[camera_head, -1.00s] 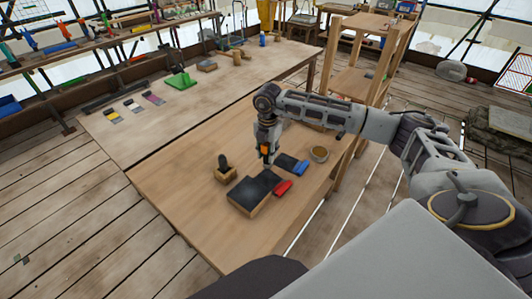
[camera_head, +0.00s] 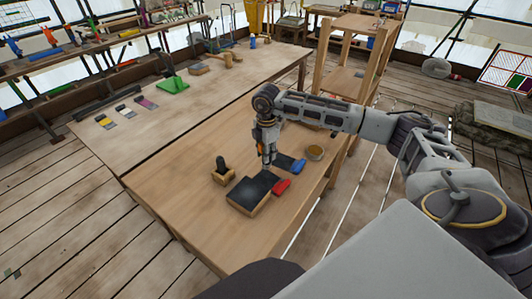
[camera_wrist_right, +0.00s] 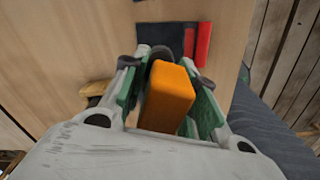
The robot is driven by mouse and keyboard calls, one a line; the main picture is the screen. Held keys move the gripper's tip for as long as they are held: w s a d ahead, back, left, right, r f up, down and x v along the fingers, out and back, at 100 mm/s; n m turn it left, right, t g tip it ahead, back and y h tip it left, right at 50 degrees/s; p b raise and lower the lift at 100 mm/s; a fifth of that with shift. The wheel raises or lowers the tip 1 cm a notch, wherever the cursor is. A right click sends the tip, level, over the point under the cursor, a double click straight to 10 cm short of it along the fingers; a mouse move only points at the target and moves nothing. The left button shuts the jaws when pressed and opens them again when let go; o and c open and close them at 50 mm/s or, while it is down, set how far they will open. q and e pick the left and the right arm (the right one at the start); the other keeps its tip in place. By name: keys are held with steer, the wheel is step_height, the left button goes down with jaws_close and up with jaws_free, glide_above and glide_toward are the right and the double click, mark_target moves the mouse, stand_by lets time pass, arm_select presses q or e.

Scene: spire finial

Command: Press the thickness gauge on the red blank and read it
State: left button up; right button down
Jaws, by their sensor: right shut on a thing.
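The red blank (camera_head: 282,186) shows as a red end at the right edge of a dark-topped wooden block (camera_head: 250,204) on the near table. Its red part also shows in the right wrist view (camera_wrist_right: 203,46). My right gripper (camera_head: 267,160) points down just behind the block. It is shut on an orange body (camera_wrist_right: 168,97), which I take to be the thickness gauge. The gauge's tip is hidden in the wrist view, so I cannot tell whether it touches anything. My left gripper is not in view.
A dark piece with a blue end (camera_head: 298,167) lies behind the red blank. A small wooden holder with a black knob (camera_head: 222,171) stands left of the block. The table's front left is clear.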

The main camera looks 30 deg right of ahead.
steer(key=shift+f+b, duration=1.1)
steer(key=shift+f, duration=0.6)
steer(key=shift+f+b, duration=0.3)
steer(key=shift+f, duration=0.5)
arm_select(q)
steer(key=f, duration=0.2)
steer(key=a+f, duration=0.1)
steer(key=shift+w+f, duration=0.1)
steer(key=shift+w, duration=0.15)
arm_select(e)
steer(key=shift+f, duration=0.1)
arm_select(q)
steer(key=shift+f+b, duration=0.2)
steer(key=shift+b, duration=0.2)
arm_select(e)
steer(key=shift+f, duration=0.35)
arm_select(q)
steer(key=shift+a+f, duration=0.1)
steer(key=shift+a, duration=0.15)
arm_select(e)
steer(key=shift+f, duration=0.15)
